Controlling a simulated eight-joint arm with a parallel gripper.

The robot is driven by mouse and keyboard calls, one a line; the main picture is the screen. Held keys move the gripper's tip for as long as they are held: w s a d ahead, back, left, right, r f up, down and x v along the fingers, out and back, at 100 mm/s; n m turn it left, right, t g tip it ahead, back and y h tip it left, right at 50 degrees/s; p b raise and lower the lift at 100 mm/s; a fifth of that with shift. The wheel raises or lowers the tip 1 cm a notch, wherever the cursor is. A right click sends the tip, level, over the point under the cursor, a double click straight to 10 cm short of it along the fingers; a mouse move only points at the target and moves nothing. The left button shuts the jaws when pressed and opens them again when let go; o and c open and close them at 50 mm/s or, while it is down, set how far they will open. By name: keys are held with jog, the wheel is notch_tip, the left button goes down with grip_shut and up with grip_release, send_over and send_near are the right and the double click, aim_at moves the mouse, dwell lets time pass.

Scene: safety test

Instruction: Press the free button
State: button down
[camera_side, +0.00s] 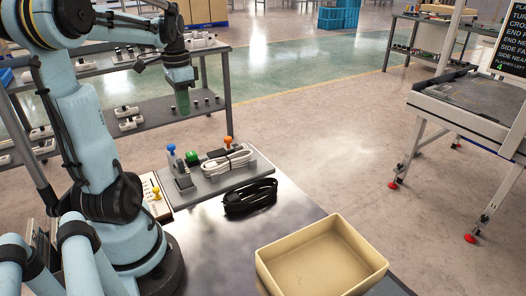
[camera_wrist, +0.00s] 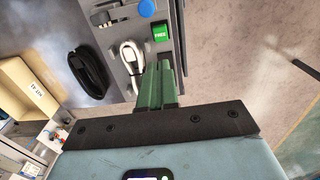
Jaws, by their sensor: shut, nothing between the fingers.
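The free button is a green block marked FREE in the wrist view (camera_wrist: 160,32), just beyond the fingertips in the picture. In the side view the green button (camera_side: 191,157) stands on a grey fixture plate (camera_side: 207,187), beside a blue knob (camera_side: 171,148). My gripper (camera_side: 183,112) has green fingers pointing down, well above the plate and apart from the button. In the wrist view my gripper (camera_wrist: 159,66) is shut and empty. The blue knob (camera_wrist: 147,8) also shows at the top of that view.
A bundled white cable (camera_side: 230,161) lies on the plate beside the button, with an orange knob (camera_side: 228,141) behind it. A coiled black cable (camera_side: 250,196) and an open beige bin (camera_side: 262,272) are on the metal table (camera_side: 205,240). A yellow knob (camera_side: 156,192) is at left.

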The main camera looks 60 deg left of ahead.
aim_at(192, 153)
notch_tip(192, 153, down, 12)
jog(key=shift+f, duration=0.1)
dwell(0.5)
jog(key=shift+f, duration=0.1)
jog(key=shift+f, duration=1.05)
jog(key=shift+r, duration=0.1)
notch_tip(192, 153, up, 14)
jog(key=shift+r, duration=0.15)
jog(key=shift+w, duration=0.1)
dwell(0.7)
